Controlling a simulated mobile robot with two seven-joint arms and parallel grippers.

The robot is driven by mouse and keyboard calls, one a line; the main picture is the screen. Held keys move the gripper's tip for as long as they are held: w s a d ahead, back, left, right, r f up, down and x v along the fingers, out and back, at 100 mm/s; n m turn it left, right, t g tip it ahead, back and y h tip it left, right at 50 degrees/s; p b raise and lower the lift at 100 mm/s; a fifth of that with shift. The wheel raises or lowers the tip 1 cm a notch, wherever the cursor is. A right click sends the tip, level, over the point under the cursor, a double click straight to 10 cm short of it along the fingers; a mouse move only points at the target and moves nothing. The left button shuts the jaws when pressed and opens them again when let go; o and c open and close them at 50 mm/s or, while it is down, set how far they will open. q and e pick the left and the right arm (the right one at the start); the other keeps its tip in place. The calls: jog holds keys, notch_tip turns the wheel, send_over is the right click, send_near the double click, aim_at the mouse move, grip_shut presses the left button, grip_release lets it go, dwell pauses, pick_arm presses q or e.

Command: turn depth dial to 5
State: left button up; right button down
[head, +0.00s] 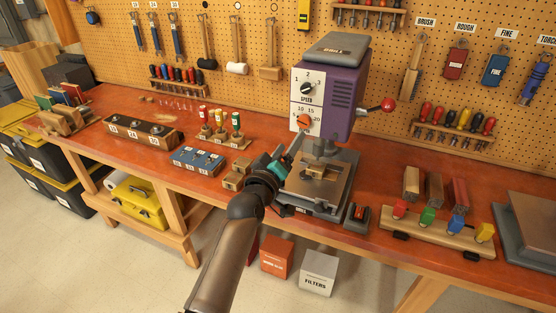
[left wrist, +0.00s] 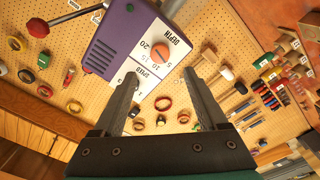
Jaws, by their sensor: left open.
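The depth dial (head: 304,121) is a round orange knob on the white front panel of the purple drill press (head: 341,88). Numbers such as 10, 15 and 20 are printed around it. In the left wrist view the dial (left wrist: 160,52) shows beyond the fingertips, near the word DEPTH; I cannot tell where its pointer stands. The black speed dial (head: 307,88) is above it in the head view. My left gripper (head: 297,146) is open and empty, just below and in front of the depth dial. Its two fingers (left wrist: 162,72) are apart and do not clasp the dial. My right gripper is not in view.
The drill press table (head: 335,190) is below my gripper. A red-knobbed lever (head: 387,104) sticks out on the press's right. A switch box (head: 357,216) is at the bench's front edge.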

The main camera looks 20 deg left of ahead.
pick_arm(q)
jog(key=s, duration=0.6)
jog(key=shift+a+f, duration=0.1)
dwell(0.3)
jog(key=s+d+f+m+g+b, duration=0.2)
jog(key=s+f+g+b, duration=0.15)
jog(key=f, duration=1.25)
jog(key=s+d+f+m+g+b, duration=0.1)
jog(key=s+f+m+g+b, duration=0.2)
jog(key=f, duration=1.3)
jog(key=s+f+m+g+b, duration=0.1)
jog(key=s+f+g+b, duration=0.1)
jog(key=s+f, duration=0.7)
jog(key=s+f+m+g+b, duration=0.1)
jog(key=s+f+g+b, duration=0.15)
jog(key=s+f, duration=0.6)
jog(key=s+a+f+m+g+b, duration=0.1)
jog(key=s+f+m+g+b, duration=0.1)
jog(key=s+f, duration=0.7)
jog(key=s+a+f+m+g+b, duration=0.1)
jog(key=s+f+g, duration=0.3)
jog(key=s+f, duration=0.5)
jog(key=s+m+b, duration=0.1)
jog(key=s, duration=0.5)
jog(key=shift+a+y, duration=0.15)
jog(key=shift+y, duration=0.15)
